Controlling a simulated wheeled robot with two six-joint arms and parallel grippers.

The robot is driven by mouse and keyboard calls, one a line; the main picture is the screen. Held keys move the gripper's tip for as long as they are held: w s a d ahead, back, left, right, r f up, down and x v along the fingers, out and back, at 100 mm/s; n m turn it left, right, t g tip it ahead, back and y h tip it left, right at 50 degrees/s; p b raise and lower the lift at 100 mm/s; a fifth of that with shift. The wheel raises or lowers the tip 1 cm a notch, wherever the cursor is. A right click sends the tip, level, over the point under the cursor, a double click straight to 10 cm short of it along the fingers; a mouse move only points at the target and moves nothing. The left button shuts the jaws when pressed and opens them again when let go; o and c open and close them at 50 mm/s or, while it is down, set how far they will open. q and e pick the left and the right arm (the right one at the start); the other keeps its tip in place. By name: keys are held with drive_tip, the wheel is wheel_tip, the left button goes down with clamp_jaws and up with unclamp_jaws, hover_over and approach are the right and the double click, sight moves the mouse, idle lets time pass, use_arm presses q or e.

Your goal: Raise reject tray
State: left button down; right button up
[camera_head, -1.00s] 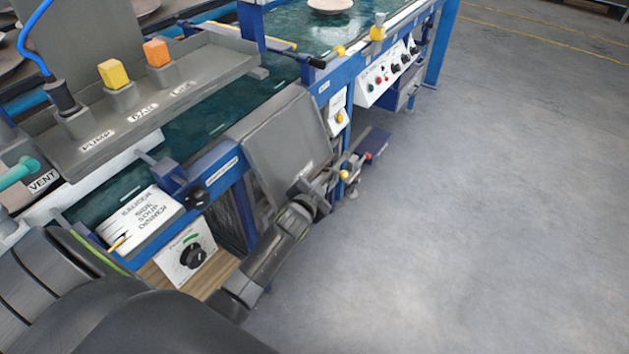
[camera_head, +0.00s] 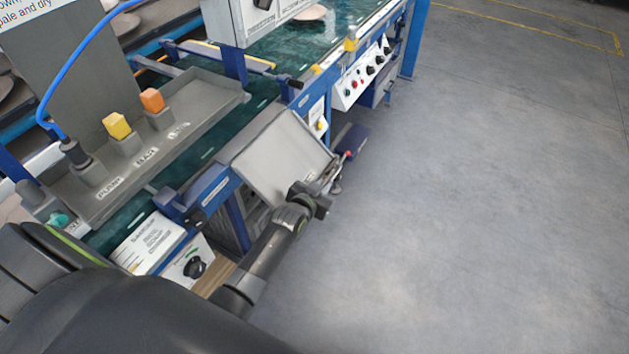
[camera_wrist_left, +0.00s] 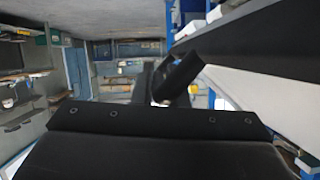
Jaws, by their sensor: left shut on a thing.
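The reject tray is most likely the flat grey panel (camera_head: 283,155) at the side of the blue-framed bench in the head view. It slopes outward from the bench, with a small label near its outer edge. My left gripper (camera_head: 321,191) is at that outer edge and shut on it. The exact grip is too small to make out in the head view. In the left wrist view the dark gripper fingers (camera_wrist_left: 176,80) show in the middle, and a broad pale surface (camera_wrist_left: 260,85) fills the right side. My right gripper is not in view.
The bench has a green belt (camera_head: 225,140), a grey shelf with a yellow block (camera_head: 117,125) and an orange block (camera_head: 152,100), and a knob panel (camera_head: 362,80). A white box with a dark knob (camera_head: 194,266) is near my arm. Open floor (camera_head: 480,220) lies right.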

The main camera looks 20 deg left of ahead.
use_arm(q)
wheel_tip(320, 180, up, 16)
drive_tip(key=d+n+h+p, duration=0.1)
drive_tip(key=n+h+p, duration=0.2)
drive_tip(key=p, duration=0.6)
drive_tip(key=shift+d+f+n, duration=0.15)
drive_tip(key=shift+d+n, duration=0.05)
drive_tip(key=shift+n, duration=0.6)
drive_tip(key=c, duration=1.5)
unclamp_jaws()
drive_tip(key=shift+o, duration=0.2)
drive_tip(key=shift+s, duration=0.1)
drive_tip(key=v, duration=1.7)
drive_tip(key=shift+a+b, duration=0.35)
drive_tip(key=shift+s, duration=0.1)
